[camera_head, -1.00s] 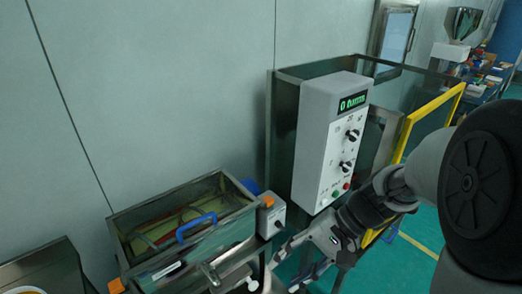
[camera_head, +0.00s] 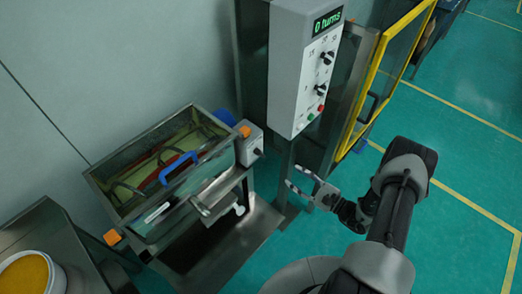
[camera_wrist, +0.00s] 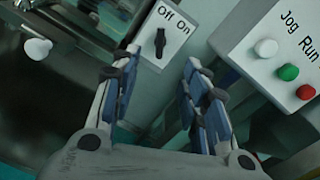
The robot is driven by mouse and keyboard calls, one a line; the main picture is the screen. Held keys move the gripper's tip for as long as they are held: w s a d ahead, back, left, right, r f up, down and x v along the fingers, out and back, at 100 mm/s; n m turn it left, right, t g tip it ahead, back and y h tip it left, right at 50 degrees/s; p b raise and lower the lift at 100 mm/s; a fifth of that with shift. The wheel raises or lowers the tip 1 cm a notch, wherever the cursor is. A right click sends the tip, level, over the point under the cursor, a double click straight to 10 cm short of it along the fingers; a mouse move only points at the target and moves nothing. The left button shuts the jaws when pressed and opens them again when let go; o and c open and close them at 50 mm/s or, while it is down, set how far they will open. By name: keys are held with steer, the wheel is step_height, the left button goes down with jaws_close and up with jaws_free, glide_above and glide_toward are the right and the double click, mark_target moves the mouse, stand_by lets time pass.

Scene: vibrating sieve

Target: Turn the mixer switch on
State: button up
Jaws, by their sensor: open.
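The mixer switch is a black knob (camera_wrist: 160,42) on a small light-grey box (camera_wrist: 178,52) marked "Off On". I cannot tell for sure which mark the knob points to. In the head view the switch box (camera_head: 249,148) sits at the right corner of the mixer trough (camera_head: 222,160), its knob facing right. My gripper (camera_head: 293,176) is to the right of and a little below the box, fingers toward it. In the wrist view my gripper (camera_wrist: 160,64) is open and empty, with the knob seen between and beyond the fingertips, apart from them.
A tall control panel (camera_head: 292,70) reading "0 turns" stands close above my gripper; its white, green and red buttons (camera_wrist: 288,72) show at right in the wrist view. A yellow-framed door (camera_head: 385,80) stands behind. A bucket of yellow material (camera_head: 62,275) is at lower left. The floor at right is clear.

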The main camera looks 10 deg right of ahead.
steer(key=b, duration=0.1)
glide_toward(263, 155)
steer(key=shift+m+h, duration=0.3)
steer(key=x, duration=1)
steer(key=shift+a+r, duration=0.25)
steer(key=shift+a, duration=0.1)
steer(key=shift+c, duration=0.3)
jaws_close()
